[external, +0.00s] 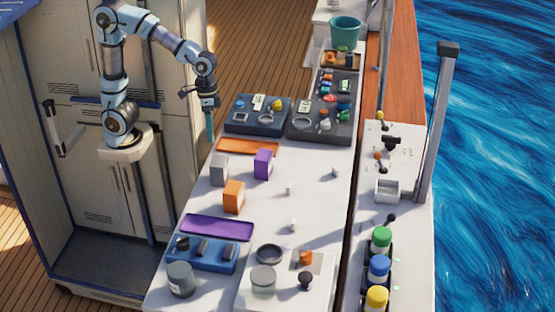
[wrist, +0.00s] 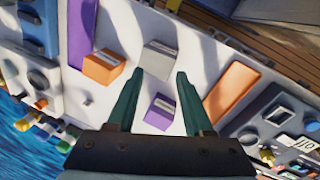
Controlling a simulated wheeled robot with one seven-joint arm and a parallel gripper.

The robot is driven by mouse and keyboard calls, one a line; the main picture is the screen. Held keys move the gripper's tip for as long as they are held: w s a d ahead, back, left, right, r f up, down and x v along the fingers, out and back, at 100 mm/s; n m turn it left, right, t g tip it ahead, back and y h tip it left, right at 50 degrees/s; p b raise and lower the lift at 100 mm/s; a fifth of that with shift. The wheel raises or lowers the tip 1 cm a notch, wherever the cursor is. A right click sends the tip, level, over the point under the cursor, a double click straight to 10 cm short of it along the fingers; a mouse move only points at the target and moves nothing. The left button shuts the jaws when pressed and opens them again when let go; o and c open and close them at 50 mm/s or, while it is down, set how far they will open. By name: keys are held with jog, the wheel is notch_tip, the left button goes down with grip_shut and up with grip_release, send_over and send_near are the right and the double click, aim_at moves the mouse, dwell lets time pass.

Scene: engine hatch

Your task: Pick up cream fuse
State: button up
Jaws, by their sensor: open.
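Several small pale pieces stand on the white counter in the external view: one near the middle (external: 289,189), one to its right (external: 335,172) and one nearer the front (external: 293,224). They are too small to tell which is the cream fuse. One small pale piece (wrist: 88,102) shows left of my fingers in the wrist view. My gripper (external: 210,128) hangs at the counter's left edge, above and apart from these pieces. In the wrist view its two teal fingers (wrist: 160,73) are spread, with nothing held between them.
A grey box (external: 219,170), an orange box (external: 233,197) and a purple box (external: 263,164) stand on the counter. An orange tray (external: 248,146) and a purple tray (external: 217,228) lie nearby. Dark panels (external: 257,116) are behind.

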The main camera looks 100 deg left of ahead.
jog(key=w+d+n+h+b, duration=0.1)
jog(key=w+d+n+h, duration=0.3)
jog(key=w, duration=0.6)
jog(key=w+d+n+h+b, duration=0.1)
jog(key=w+d+n+h, duration=0.2)
jog(key=w+n, duration=0.5)
jog(key=w+d+n+h, duration=0.3)
jog(key=w+h, duration=0.1)
jog(key=w, duration=0.7)
send_near(293, 220)
jog(key=x, duration=0.3)
jog(key=p+x, duration=0.1)
jog(key=shift+s+d+f, duration=0.2)
jog(key=shift+s+f, duration=0.05)
jog(key=shift+s, duration=0.15)
jog(key=x, duration=0.2)
jog(key=p+x, duration=0.2)
jog(key=x, duration=0.1)
jog(key=shift+w+d+f, duration=0.2)
jog(key=shift+w+f, duration=0.1)
jog(key=shift+w, duration=0.15)
grip_shut()
